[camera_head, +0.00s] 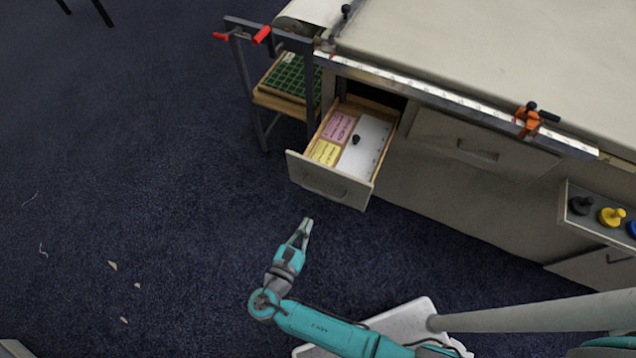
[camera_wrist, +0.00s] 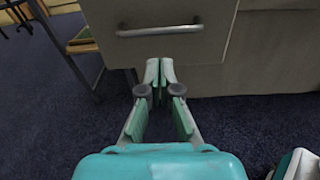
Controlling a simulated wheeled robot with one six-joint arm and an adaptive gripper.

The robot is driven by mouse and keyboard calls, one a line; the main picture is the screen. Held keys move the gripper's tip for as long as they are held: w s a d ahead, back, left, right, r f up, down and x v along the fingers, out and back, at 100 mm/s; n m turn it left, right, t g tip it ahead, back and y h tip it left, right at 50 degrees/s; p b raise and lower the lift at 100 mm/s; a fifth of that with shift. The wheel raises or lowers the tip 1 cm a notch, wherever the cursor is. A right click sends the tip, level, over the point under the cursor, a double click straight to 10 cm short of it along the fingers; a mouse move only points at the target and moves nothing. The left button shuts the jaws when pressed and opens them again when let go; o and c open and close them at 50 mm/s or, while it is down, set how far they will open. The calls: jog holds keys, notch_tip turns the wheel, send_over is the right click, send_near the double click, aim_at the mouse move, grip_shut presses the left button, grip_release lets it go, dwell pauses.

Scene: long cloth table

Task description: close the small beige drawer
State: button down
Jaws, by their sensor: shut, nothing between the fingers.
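The small beige drawer (camera_head: 326,183) stands pulled out from the left end of the long table in the head view. Pink and yellow labels, a white sheet and a small black knob show inside it. Its front with a bar handle fills the upper middle of the wrist view (camera_wrist: 180,48). My gripper (camera_head: 307,222) is shut and empty. It is in front of the drawer and lower in the head picture, apart from the drawer front there. In the wrist view its fingertips (camera_wrist: 160,64) appear just below the handle; the exact gap is hard to tell.
A closed drawer (camera_head: 470,150) is to the right in the same cabinet. A metal rack (camera_head: 262,100) with a green grid tray stands close on the left. An open shelf with black and yellow knobs (camera_head: 612,216) juts out at right.

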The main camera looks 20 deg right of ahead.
aim_at(322, 177)
jog(key=shift+h, duration=0.6)
jog(key=w+d, duration=0.2)
jog(key=w, duration=0.1)
jog(key=w+d+r, duration=0.1)
jog(key=w+d, duration=0.2)
jog(key=w+d+r, duration=0.1)
jog(key=w+d, duration=0.1)
jog(key=w, duration=0.2)
jog(key=shift+w+d+r, duration=0.1)
jog(key=shift+d+r, duration=0.05)
jog(key=shift+d, duration=0.1)
